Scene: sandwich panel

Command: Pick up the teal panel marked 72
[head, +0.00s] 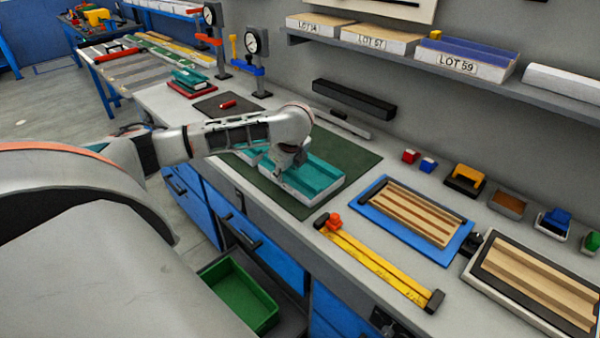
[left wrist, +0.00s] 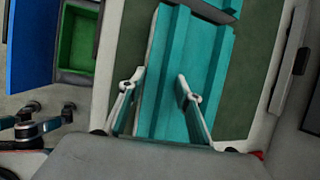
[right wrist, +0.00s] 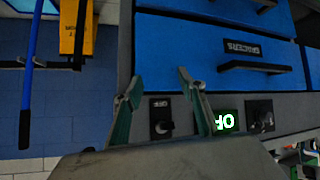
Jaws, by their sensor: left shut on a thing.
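A teal panel with a pale edge (head: 318,177) lies on the dark green mat (head: 355,158) on the bench. It also fills the middle of the left wrist view (left wrist: 185,45). My left gripper (head: 290,162) is over the panel's near left part, its fingers (left wrist: 160,78) shut on the panel's raised rib. A second teal panel (head: 250,154) is partly hidden behind my left wrist. I cannot read a 72 on either panel. My right gripper (right wrist: 157,90) is open and empty in front of the blue drawers, seen only in the right wrist view.
A blue tray with a striped wooden panel (head: 372,208) and a yellow rule (head: 375,262) lie to the right. A black bar (head: 353,100) stands behind the mat. Teal and red panels (head: 190,82) are stacked farther left. A green bin (head: 238,295) sits below the bench.

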